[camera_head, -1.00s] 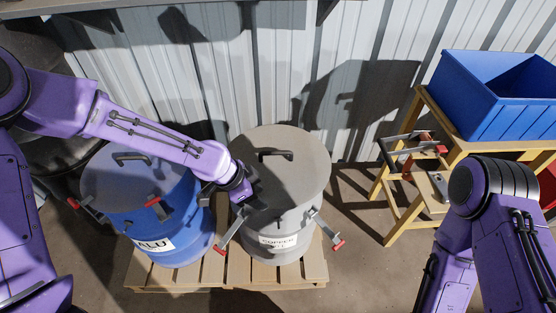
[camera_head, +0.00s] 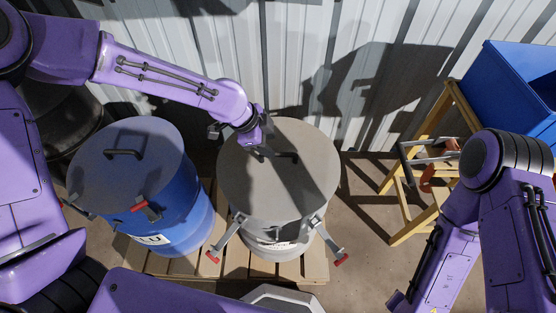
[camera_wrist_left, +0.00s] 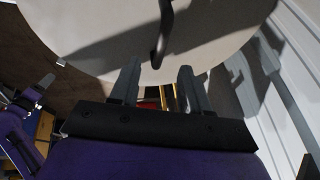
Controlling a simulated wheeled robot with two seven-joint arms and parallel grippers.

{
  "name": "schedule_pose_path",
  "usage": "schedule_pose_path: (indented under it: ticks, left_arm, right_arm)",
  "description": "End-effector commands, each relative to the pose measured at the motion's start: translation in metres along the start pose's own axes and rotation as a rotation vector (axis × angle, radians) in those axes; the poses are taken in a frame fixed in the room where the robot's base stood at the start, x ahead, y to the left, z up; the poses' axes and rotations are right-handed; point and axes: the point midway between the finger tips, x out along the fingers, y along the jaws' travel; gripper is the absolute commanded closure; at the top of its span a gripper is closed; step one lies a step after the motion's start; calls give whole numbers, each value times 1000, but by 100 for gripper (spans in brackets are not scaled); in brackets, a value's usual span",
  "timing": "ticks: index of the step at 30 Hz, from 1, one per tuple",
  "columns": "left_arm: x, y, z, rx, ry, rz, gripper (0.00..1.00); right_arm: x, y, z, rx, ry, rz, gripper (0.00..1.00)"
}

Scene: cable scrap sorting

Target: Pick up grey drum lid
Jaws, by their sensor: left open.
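The grey drum lid (camera_head: 305,190) lies flat on the grey drum (camera_head: 268,234), with a dark bar handle (camera_head: 286,155) toward its back. My left gripper (camera_head: 262,148) is over the back left part of the lid, close to the handle's left end. In the left wrist view the open fingers (camera_wrist_left: 158,80) point at the lid (camera_wrist_left: 95,35), and the handle (camera_wrist_left: 164,32) reaches down to between the fingertips. I cannot tell whether they touch it. My right arm shows at the right, but its gripper is out of view.
A blue drum (camera_head: 175,215) with its own handled lid stands on the left of the same wooden pallet (camera_head: 238,262). Latches with red ends stick out at the grey drum's front. A corrugated wall is close behind. A blue bin (camera_head: 505,90) sits on a wooden stand at the right.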

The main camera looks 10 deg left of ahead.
Motion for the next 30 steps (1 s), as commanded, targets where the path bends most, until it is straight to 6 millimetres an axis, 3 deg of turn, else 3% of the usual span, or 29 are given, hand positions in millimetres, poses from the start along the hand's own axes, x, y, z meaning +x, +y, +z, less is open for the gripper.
schedule_pose_path:
  ticks: [12, 20, 24, 30]
  left_arm:
    - [63, 0, 4, 1, 0, 1, 53]
    - [66, 0, 4, -2, 1, -1, 53]
    - [66, 0, 4, -2, 1, -1, 99]
    - [66, 0, 4, -2, 1, -1, 100]
  right_arm:
    - [5, 0, 2, 0, 0, 0, 57]
    - [5, 0, 2, 0, 0, 0, 57]
    - [5, 0, 2, 0, 0, 0, 57]
    - [5, 0, 2, 0, 1, 0, 57]
